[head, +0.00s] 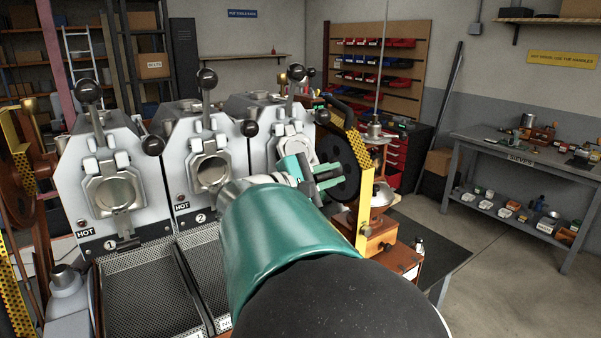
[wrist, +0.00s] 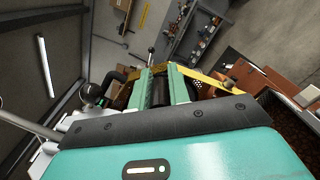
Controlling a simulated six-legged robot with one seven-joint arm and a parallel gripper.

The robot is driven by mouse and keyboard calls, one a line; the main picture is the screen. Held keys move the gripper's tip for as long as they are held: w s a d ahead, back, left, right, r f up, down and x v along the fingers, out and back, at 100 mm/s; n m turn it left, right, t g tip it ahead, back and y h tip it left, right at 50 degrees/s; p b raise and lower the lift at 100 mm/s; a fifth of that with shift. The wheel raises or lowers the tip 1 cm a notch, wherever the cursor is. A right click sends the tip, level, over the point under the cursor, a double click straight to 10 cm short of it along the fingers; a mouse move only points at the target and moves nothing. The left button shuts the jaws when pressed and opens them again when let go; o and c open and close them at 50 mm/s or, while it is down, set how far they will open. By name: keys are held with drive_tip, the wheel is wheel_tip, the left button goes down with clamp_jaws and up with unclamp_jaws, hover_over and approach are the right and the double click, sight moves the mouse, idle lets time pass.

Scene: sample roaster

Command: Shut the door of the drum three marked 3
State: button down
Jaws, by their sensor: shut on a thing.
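Drum three (head: 283,130) is the rightmost of the three white drums in the head view. Its front is partly hidden by my arm and gripper, and its number is not visible. A pale metal front fitting (head: 301,147) shows beside the gripper; how far the door stands open cannot be told. My gripper (head: 326,174) has teal fingers in front of and right of that drum. In the wrist view its fingers (wrist: 159,77) are shut on a dark cylindrical grip (wrist: 161,94), seemingly a handle. What this handle joins is hidden.
Drum one (head: 112,190) and drum two (head: 207,165) stand left, both marked HOT, above perforated trays (head: 152,287). A workbench (head: 500,150) stands farther right, beyond open floor.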

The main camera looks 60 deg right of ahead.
drive_tip(key=shift+w, duration=0.1)
drive_tip(key=c, duration=1.3)
unclamp_jaws()
drive_tip(key=shift+a, duration=0.15)
drive_tip(key=v, duration=1.3)
drive_tip(key=shift+w+a, duration=0.15)
drive_tip(key=shift+a, duration=0.1)
drive_tip(key=shift+s+a+r, duration=0.4)
drive_tip(key=shift+s+r, duration=0.35)
drive_tip(key=shift+r, duration=0.25)
drive_tip(key=shift+s+a+r, duration=0.4)
drive_tip(key=shift+s+r, duration=0.35)
drive_tip(key=shift+r, duration=0.25)
drive_tip(key=shift+s+a+r, duration=0.35)
drive_tip(key=shift+s+r, duration=0.4)
drive_tip(key=shift+r, duration=0.25)
